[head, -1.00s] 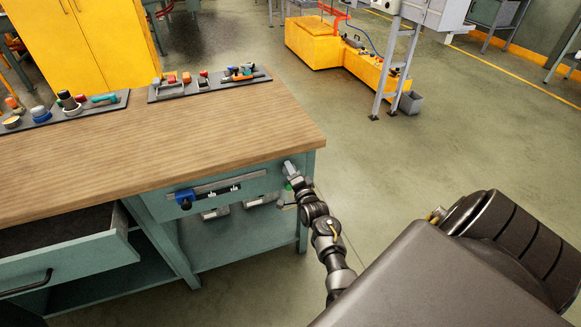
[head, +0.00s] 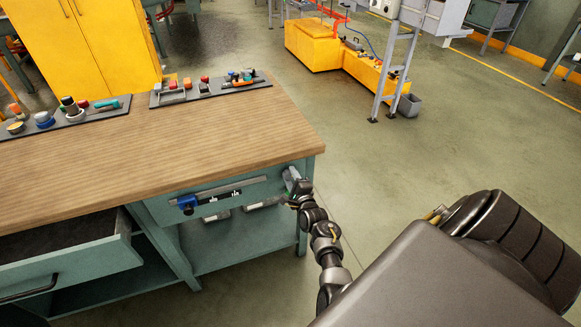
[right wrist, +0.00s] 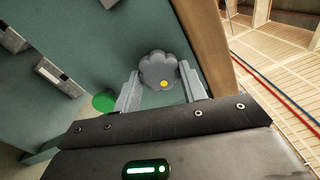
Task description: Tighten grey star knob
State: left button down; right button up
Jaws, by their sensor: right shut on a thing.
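In the head view my right gripper (head: 291,180) is at the right end of the bench front, just under the wooden top. The knob cannot be made out there. My left gripper is not in view.
A green round part (right wrist: 104,102) is left of the knob in the right wrist view. A rail with a blue clamp (head: 187,203) is on the bench front. An open drawer (head: 75,262) juts out at the left.

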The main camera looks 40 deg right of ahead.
jog(key=shift+s+a+f, duration=0.1)
jog(key=shift+s+f, duration=0.1)
jog(key=shift+f, duration=0.2)
jog(key=o, duration=0.8)
jog(key=shift+o, duration=0.9)
jog(key=shift+r, duration=0.25)
jog(key=shift+s+r, duration=0.1)
jog(key=shift+s, duration=0.05)
jog(key=p+v, duration=0.6)
jog(key=v, duration=0.4)
jog(key=shift+s, duration=0.2)
